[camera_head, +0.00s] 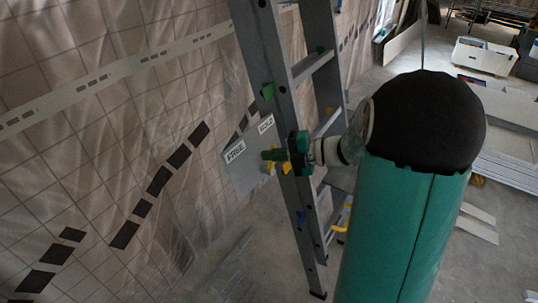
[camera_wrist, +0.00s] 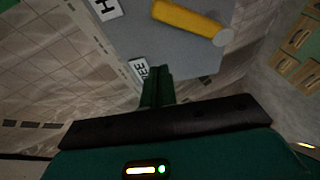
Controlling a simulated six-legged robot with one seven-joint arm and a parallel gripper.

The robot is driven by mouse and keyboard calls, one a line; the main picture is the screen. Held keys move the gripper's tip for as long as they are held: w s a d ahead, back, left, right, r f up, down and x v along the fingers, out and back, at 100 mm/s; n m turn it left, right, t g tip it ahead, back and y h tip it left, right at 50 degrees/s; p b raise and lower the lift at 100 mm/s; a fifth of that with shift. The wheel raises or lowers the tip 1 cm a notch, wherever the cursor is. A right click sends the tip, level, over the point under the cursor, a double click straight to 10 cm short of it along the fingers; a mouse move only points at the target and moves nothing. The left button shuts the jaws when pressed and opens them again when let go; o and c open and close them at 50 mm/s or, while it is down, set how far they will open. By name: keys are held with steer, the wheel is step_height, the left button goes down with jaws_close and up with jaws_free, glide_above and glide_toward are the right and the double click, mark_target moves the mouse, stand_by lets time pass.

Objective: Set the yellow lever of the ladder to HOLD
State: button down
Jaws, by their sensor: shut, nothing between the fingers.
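The yellow lever (camera_wrist: 187,18) shows at the top of the wrist view, in front of a grey plate (camera_wrist: 205,60), with a pale round end at its right. Its other end points left, toward the side of a label starting with H (camera_wrist: 105,8). The FREE label (camera_wrist: 140,70) is lower, beside my fingertips. My gripper (camera_wrist: 157,72) is shut and empty, apart from the lever in this picture. In the head view my gripper (camera_head: 268,155) is at the ladder's near rail (camera_head: 283,95), over the plate, and mostly hides the lever; only small yellow bits show.
The plate in the head view (camera_head: 243,175) carries the FREE label (camera_head: 235,152) and a HOLD label (camera_head: 265,124). A tiled wall under clear sheeting (camera_head: 110,150) stands close behind the ladder. White boards (camera_head: 510,140) lie on the floor at right.

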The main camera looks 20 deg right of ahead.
steer(key=s+d, duration=0.5)
steer(key=d, duration=0.2)
steer(key=shift+r, duration=0.35)
steer(key=shift+s, duration=0.1)
steer(key=s+a+r+n+g+h, duration=0.1)
steer(key=s+a+n+g+h, duration=0.2)
steer(key=a+n, duration=0.5)
steer(key=s+a+r+n+g+h, duration=0.1)
steer(key=s+a+n+g, duration=0.4)
steer(key=n, duration=0.6)
steer(key=s+r+n+t+h, duration=0.2)
steer(key=s+n+h, duration=0.2)
steer(key=n, duration=0.8)
steer(key=s+r+n+t+h, duration=0.2)
steer(key=s+n+t+h, duration=0.1)
steer(key=n, duration=1)
steer(key=shift+s+h, duration=0.55)
steer(key=shift+h, duration=0.05)
